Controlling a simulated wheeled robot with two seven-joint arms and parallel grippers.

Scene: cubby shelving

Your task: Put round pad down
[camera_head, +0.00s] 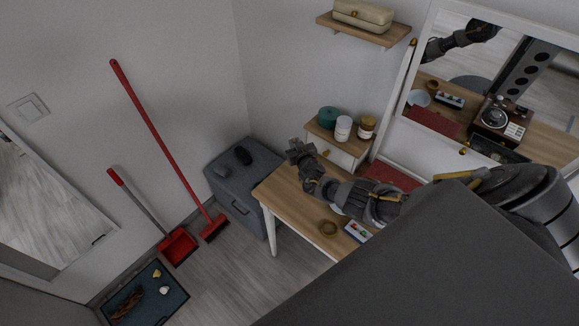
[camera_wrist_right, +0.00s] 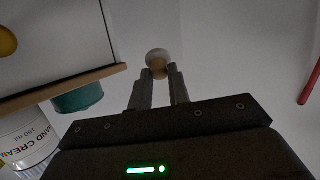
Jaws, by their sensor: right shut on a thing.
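The round pad (camera_wrist_right: 157,55), pale with a tan lower part, is pinched between the fingertips of my right gripper (camera_wrist_right: 158,78) in the right wrist view. In the head view my right gripper (camera_head: 296,150) is above the far left end of the wooden table (camera_head: 283,198), left of the small jar shelf. The pad cannot be made out in the head view. My left gripper does not show directly.
A small shelf (camera_head: 325,133) holds a green jar (camera_head: 328,117), a white jar (camera_head: 343,128) and an amber jar (camera_head: 366,127). A grey cabinet (camera_head: 231,173) with dark items stands left of the table. A mirror (camera_head: 520,75) stands behind.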

